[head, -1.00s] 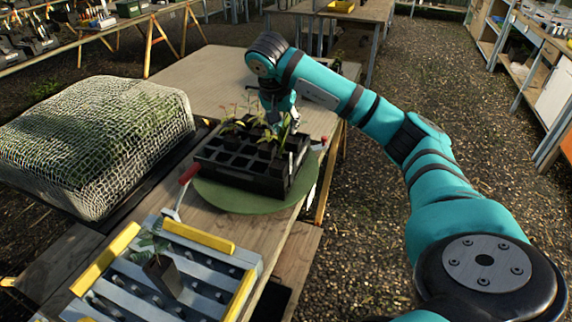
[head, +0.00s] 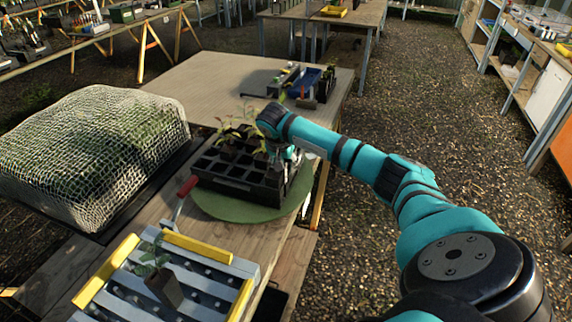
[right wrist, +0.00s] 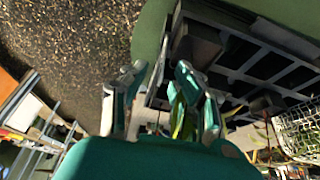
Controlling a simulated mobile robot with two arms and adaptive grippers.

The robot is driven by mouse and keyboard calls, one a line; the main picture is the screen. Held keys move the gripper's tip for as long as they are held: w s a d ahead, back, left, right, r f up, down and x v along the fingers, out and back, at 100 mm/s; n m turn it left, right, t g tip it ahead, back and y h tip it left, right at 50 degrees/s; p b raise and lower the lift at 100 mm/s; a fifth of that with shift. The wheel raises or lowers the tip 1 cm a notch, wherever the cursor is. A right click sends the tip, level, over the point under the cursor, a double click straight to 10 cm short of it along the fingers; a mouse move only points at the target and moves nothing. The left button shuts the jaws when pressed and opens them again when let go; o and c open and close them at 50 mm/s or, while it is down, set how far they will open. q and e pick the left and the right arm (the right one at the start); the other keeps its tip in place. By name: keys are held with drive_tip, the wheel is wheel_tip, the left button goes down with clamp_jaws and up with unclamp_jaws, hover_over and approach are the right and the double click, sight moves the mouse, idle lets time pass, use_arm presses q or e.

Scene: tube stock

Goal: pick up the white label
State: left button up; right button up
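My right gripper (head: 289,160) is at the right side of the black cell tray (head: 236,187), low by its rim and beside the seedlings. In the right wrist view its two fingers (right wrist: 157,72) stand apart, with the green disc's edge and the tray beyond them. I see nothing held between the fingertips. Green leaves show close beside one finger. I cannot make out the white label for certain; the gripper and seedlings hide part of the tray's right side. My left gripper is out of view.
The tray stands on a green round disc (head: 238,208) at the table's right edge. A netted mound (head: 92,145) is at left. A yellow-ended slatted rack (head: 205,268) with a potted seedling (head: 163,284) is in front. A blue bin (head: 304,82) stands farther back.

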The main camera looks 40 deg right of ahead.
clamp_jaws()
idle(0.4)
